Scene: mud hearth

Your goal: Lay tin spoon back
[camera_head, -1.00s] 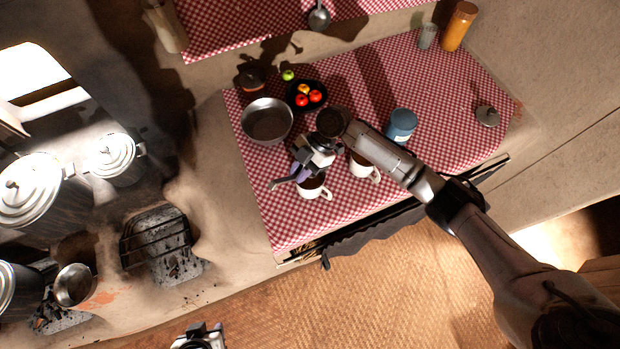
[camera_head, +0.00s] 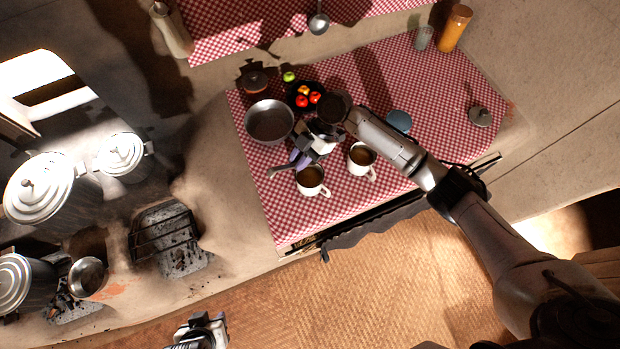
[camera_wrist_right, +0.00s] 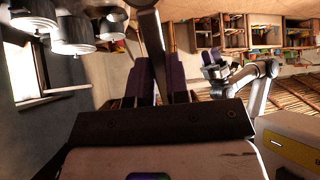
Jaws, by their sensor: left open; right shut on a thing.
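My right gripper (camera_head: 300,158) is shut on a grey tin spoon (camera_head: 280,170), over the checked cloth just above and left of the left white mug (camera_head: 312,190). The spoon sticks out to the left from the purple fingers. In the right wrist view the spoon (camera_wrist_right: 156,45) runs up between the fingers. I cannot tell whether it touches the cloth. The left mug and the right white mug (camera_head: 371,172) hold brown drink. My left gripper (camera_head: 203,322) is open at the bottom edge, away from the table, and partly cut off.
A grey pan (camera_head: 269,122), a dark fruit bowl (camera_head: 292,97) and a lidded clay pot (camera_head: 253,78) stand behind my right gripper. A blue canister (camera_head: 398,121) is partly behind my right arm. A ladle (camera_head: 318,22) lies on the upper cloth.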

